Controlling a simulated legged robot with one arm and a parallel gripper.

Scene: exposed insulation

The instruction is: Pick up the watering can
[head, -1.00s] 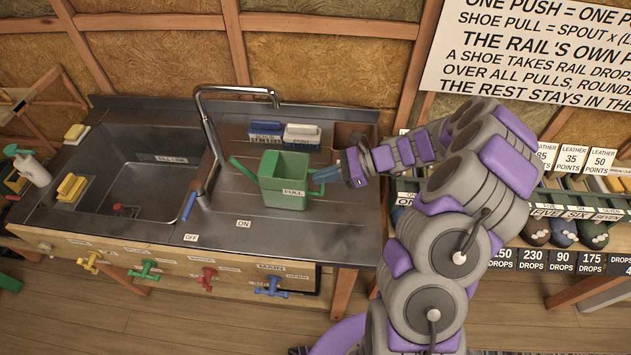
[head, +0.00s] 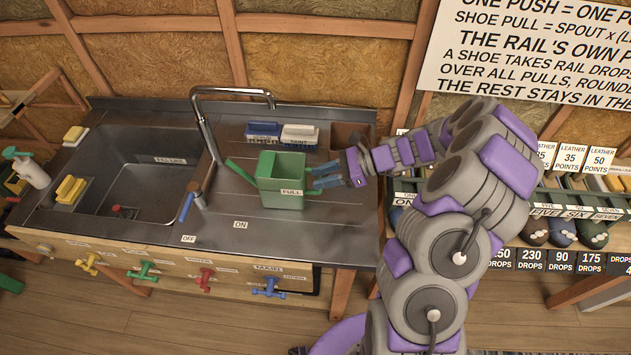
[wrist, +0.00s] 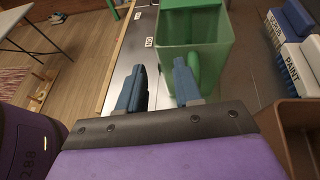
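The green watering can (head: 281,170), marked FULL, stands upright on the metal counter in the head view, with its spout pointing left and its handle side toward my gripper. My gripper (head: 316,176) is just right of the can, its two blue fingers spread apart. In the wrist view, the can's open box body (wrist: 194,40) is ahead of my open gripper (wrist: 159,68). The can's handle (wrist: 195,66) shows behind and just right of the right finger, not clearly in the gap. Contact cannot be told.
Blue and white brushes (head: 281,132) lie behind the can, and a brown box (head: 350,136) is behind my gripper. A tall faucet (head: 205,140) and sink (head: 150,180) are to the left. The counter in front of the can is clear.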

